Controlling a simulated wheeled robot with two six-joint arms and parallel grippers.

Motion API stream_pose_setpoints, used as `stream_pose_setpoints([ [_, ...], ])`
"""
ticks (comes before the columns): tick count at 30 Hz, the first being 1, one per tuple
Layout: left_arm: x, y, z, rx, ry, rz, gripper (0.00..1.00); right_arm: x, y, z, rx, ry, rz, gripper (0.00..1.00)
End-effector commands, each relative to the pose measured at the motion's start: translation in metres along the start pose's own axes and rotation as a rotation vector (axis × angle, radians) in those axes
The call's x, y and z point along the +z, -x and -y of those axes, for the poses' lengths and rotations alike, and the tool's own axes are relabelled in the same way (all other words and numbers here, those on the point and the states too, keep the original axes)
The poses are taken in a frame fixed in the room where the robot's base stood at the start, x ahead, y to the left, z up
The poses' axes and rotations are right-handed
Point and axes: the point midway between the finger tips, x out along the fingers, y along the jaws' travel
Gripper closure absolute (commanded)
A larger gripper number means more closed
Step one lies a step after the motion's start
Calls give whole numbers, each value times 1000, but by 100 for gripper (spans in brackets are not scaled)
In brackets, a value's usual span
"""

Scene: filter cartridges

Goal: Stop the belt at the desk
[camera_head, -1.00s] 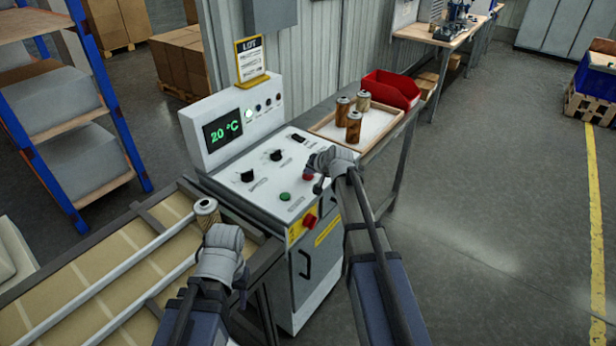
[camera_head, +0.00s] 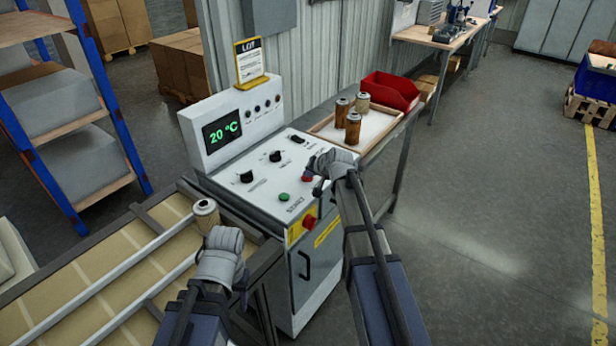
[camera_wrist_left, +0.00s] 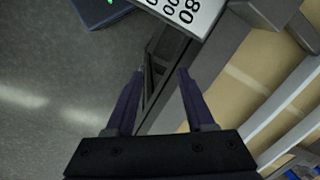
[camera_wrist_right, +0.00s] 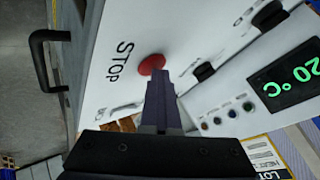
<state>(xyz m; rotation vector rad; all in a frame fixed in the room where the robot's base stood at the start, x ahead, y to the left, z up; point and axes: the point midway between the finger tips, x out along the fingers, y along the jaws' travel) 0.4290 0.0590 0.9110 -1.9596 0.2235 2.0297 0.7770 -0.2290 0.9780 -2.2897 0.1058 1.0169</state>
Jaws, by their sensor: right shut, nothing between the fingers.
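The control desk (camera_head: 262,172) has a display reading 20 °C, knobs and a green button (camera_head: 284,197). Its red button (camera_head: 307,179), partly hidden by my right gripper in the head view, shows beside the word STOP in the right wrist view (camera_wrist_right: 152,64). My right gripper (camera_head: 318,176) is shut and empty. Its fingertips (camera_wrist_right: 157,80) overlap the red button's edge in that view; I cannot tell whether they press it. The belt (camera_head: 100,265) lies at the left with a cartridge (camera_head: 206,209) near its desk end. My left gripper (camera_wrist_left: 162,70) is open and empty, near the belt's end.
Another red knob (camera_head: 309,222) sits on a yellow plate on the desk's front. Behind the desk, a tray (camera_head: 340,137) holds several brown cartridges beside a red bin (camera_head: 390,91). A lot sign (camera_head: 250,62) stands on the desk.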

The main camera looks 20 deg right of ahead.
Motion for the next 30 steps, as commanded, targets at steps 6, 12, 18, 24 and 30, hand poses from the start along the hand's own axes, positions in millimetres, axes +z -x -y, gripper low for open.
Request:
stream_pose_setpoints([
  [6,4,-5,-2,10,2,8,50,3,-3,-3,2,0,1,100],
  [12,5,-3,-2,10,3,9,50,2,-2,-2,2,0,1,100],
  [18,6,7,0,9,3,9,50,-5,4,5,1,1,0,100],
  [24,4,14,0,6,2,6,50,-9,7,10,1,0,0,100],
  [30,3,14,1,5,1,5,50,-9,7,10,1,0,0,100],
])
